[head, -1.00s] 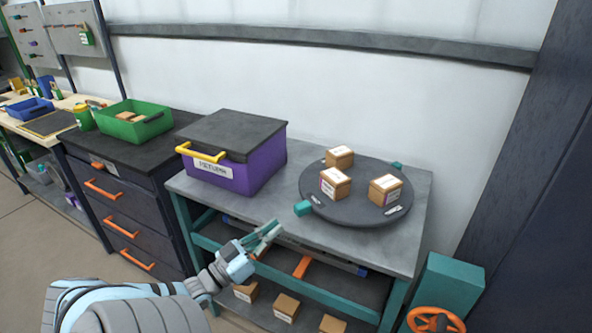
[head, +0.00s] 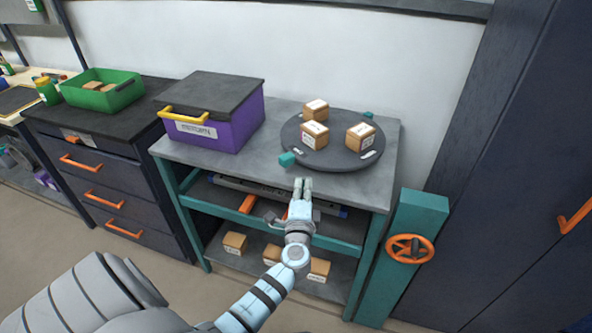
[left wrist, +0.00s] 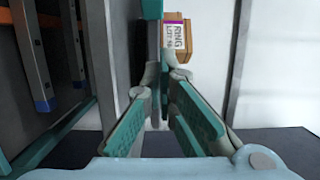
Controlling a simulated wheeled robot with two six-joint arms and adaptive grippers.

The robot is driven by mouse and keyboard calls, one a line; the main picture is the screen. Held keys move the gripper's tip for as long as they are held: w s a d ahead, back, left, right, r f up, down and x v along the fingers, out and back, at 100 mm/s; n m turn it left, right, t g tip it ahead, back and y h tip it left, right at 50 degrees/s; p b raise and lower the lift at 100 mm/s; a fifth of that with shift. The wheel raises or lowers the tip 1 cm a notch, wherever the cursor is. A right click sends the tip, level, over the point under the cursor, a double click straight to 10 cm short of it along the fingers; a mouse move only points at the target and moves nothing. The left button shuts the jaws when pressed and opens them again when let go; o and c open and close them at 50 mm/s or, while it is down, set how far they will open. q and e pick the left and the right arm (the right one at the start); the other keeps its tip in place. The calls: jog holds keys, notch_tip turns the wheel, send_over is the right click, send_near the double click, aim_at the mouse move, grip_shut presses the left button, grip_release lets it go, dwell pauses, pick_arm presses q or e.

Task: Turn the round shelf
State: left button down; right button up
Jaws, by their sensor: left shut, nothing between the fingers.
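The round shelf (head: 340,158) is a dark grey disc lying on the grey table (head: 250,166). It has a teal knob (head: 287,159) at its front left edge and another teal knob (head: 368,115) at its back right. Three cardboard boxes stand on it: a back one (head: 316,110), a front left one (head: 314,135) and a right one (head: 360,137). My left gripper (head: 303,181) is shut and empty. In the head view it shows just in front of the table's front edge, below the front knob and apart from it. In the left wrist view a labelled box (left wrist: 178,38) shows beyond the fingers. My right gripper is out of view.
A purple box (head: 215,130) with a dark lid and yellow handle stands left of the round shelf. Several cardboard boxes lie on the lower shelf. A teal post with an orange wheel (head: 409,249) stands right of the table. A green bin (head: 103,90) is far left.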

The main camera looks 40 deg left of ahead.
aim_at(295, 158)
pick_arm(q)
jog(key=w+a, duration=0.2)
jog(key=a, duration=0.1)
jog(key=w+a, duration=0.1)
jog(key=a, duration=0.1)
jog(key=shift+w+a, duration=0.2)
jog(key=shift+w+a+f, duration=0.1)
jog(key=shift+a, duration=0.4)
